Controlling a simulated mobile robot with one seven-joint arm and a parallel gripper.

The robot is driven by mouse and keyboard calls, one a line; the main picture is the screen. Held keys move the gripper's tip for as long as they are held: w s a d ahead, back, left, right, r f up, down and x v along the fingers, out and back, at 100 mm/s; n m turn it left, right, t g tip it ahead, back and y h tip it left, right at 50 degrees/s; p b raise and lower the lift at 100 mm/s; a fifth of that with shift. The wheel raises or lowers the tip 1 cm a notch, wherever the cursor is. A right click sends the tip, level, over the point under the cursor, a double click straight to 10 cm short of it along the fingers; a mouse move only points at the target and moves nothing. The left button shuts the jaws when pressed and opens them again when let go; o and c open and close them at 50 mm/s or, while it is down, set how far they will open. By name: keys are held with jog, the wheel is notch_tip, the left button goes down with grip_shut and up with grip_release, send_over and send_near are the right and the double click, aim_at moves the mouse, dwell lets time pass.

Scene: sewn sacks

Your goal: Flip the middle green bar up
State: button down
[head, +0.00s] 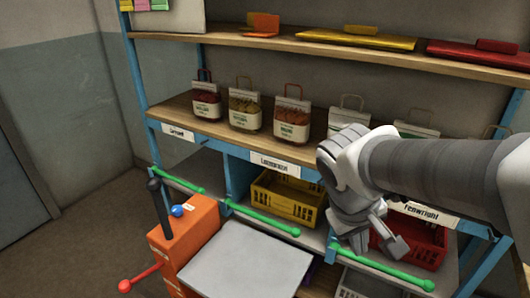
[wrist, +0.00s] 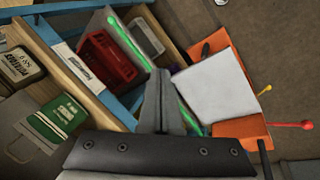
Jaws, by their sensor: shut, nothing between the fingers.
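The middle green bar (head: 263,218) runs along the front of the lower shelf, below and in front of a yellow crate, sloping with the shelf edge. A left green bar (head: 177,180) and a right green bar (head: 380,267) lie along the same front edge. My gripper (head: 385,245) is shut and empty, to the right of the middle bar and apart from it, in front of a red crate. In the wrist view my gripper (wrist: 160,105) hides part of the scene; one green bar (wrist: 128,42) shows beyond it and another green piece (wrist: 190,112) beside it.
The yellow crate (head: 285,199) and the red crate (head: 415,240) stand on the lower shelf. An orange cart with a grey top (head: 250,262) stands close in front of the middle bar. Several labelled bags (head: 244,110) stand on the shelf above.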

jog(key=w+d+f+n+t+h+b, duration=0.1)
jog(key=w+f+n+h+b, duration=0.35)
jog(key=w+f, duration=0.45)
jog(key=w+f+n+t+h+b, duration=0.1)
jog(key=w+f+n+h+b, duration=0.4)
jog(key=f, duration=0.6)
jog(key=w+a+f+n+t+y+b, duration=0.1)
jog(key=w+a+f+n+t+b, duration=0.1)
jog(key=f, duration=0.5)
jog(key=w+a+f+n+t+y+b, duration=0.1)
jog(key=w+a+f+n+t+b, duration=0.2)
jog(key=w+a+f+n+t, duration=0.2)
jog(key=w+a+f+n+t+y+b, duration=0.2)
jog(key=w+a+f+n+t, duration=0.1)
jog(key=f, duration=0.5)
jog(key=shift+w+a+f+n+t+b, duration=0.2)
jog(key=shift+w+a+n, duration=0.1)
jog(key=shift+a+n, duration=0.3)
jog(key=shift+w+a+f+n+t+b, duration=0.15)
jog(key=shift+w+a+n+b, duration=0.15)
jog(key=shift+a, duration=0.4)
jog(key=b+x, duration=0.2)
jog(key=x, duration=0.8)
jog(key=shift+b, duration=0.35)
jog(key=shift+r, duration=0.1)
